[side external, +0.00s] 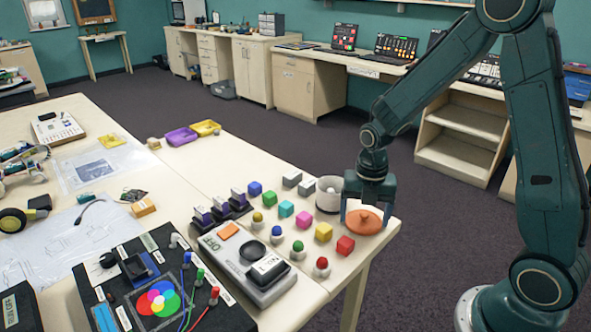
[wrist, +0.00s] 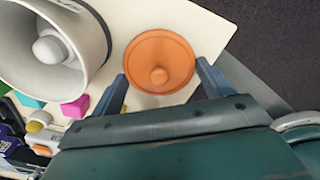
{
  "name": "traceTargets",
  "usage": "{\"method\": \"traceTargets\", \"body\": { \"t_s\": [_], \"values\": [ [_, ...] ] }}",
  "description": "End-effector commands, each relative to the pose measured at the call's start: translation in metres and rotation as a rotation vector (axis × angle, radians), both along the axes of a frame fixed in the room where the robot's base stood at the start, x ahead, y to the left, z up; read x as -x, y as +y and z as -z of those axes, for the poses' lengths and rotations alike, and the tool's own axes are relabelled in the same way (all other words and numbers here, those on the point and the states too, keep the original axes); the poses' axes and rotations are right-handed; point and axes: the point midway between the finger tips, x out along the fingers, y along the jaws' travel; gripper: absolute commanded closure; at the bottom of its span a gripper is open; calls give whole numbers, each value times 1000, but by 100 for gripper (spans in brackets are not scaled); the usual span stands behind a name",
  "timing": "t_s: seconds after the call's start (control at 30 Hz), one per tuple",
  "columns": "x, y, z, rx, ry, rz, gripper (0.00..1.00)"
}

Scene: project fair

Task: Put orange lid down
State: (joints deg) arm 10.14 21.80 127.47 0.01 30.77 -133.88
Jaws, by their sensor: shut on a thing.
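The orange lid (side external: 363,221) is a round disc with a small knob, near the table's right corner. In the wrist view the orange lid (wrist: 159,62) sits between the two blue fingers of my gripper (wrist: 161,88), knob facing the camera. My gripper (side external: 366,212) points down and is shut on the lid. In the side view the lid is at or just above the tabletop; I cannot tell if it touches. A grey-white cup (side external: 328,203) stands open beside the lid, and in the wrist view the cup (wrist: 97,40) holds a white ball-like thing (wrist: 50,48).
Coloured cubes, such as a red cube (side external: 345,245) and a yellow cube (side external: 323,232), stand close to the lid. A switch box (side external: 248,262) is nearer the camera. The table's edge (side external: 372,252) lies just right of the lid, with dark floor beyond.

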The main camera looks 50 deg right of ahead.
Motion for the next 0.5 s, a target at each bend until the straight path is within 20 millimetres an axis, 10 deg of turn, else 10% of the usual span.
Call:
{"method": "traceTargets", "body": {
  "t_s": [0.07, 0.1, 0.2, 0.5],
  "values": [
    [0, 0, 2, 0, 1, 0, 41],
    [0, 0, 2, 0, 0, 0, 19],
    [0, 0, 2, 0, 0, 0, 0],
    [0, 0, 1, 0, 0, 0, 0]
  ]
}}
